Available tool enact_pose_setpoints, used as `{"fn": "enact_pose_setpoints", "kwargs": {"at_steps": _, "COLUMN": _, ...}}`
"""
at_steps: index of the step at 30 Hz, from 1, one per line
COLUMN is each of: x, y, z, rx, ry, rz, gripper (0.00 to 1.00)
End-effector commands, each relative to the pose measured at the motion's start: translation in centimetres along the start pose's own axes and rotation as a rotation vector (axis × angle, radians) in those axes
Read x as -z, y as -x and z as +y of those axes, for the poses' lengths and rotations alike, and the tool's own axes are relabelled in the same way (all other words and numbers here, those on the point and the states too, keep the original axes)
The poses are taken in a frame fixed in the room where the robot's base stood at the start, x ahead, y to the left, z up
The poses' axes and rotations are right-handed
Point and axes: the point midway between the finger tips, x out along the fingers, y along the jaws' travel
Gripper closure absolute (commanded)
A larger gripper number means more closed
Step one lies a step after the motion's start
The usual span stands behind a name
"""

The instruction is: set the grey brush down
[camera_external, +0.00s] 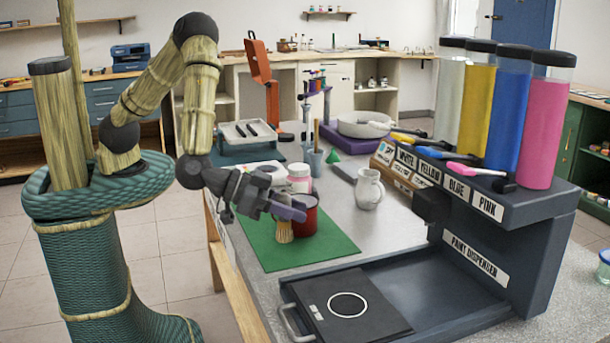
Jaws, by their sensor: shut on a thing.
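My gripper (290,208) is at the near left side of the table, over the green mat (322,250). It is shut on the grey brush (284,231), whose pale tan bristles hang down below the fingers. The brush is roughly upright, and its upper part is hidden by the gripper. I cannot tell whether the bristle tips touch the mat. A dark red can (308,221) stands on the mat just right of the brush, partly behind my fingers.
A white jar with a pink label (299,179) stands behind the can. A white pitcher (369,190) stands to the right. The paint dispenser (480,255) with its dark sliding plate (375,312) fills the front right. The mat's front and right parts are bare.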

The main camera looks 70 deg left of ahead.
Motion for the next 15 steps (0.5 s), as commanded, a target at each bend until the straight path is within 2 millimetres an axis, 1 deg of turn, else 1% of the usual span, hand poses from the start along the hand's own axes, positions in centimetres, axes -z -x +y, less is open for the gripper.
{"fn": "enact_pose_setpoints", "kwargs": {"at_steps": 1, "x": -1.1, "y": -0.4, "z": 0.0, "rx": 0.000, "ry": -0.004, "rz": -0.005, "gripper": 0.95}}
{"fn": "enact_pose_setpoints", "kwargs": {"at_steps": 4, "x": -2.4, "y": -0.9, "z": 0.0, "rx": -0.001, "ry": -0.002, "rz": -0.003, "gripper": 0.95}}
{"fn": "enact_pose_setpoints", "kwargs": {"at_steps": 7, "x": -2.8, "y": -1.2, "z": 0.0, "rx": 0.000, "ry": -0.001, "rz": 0.000, "gripper": 0.95}}
{"fn": "enact_pose_setpoints", "kwargs": {"at_steps": 15, "x": -2.8, "y": -1.2, "z": 0.0, "rx": -0.001, "ry": -0.001, "rz": 0.001, "gripper": 0.95}}
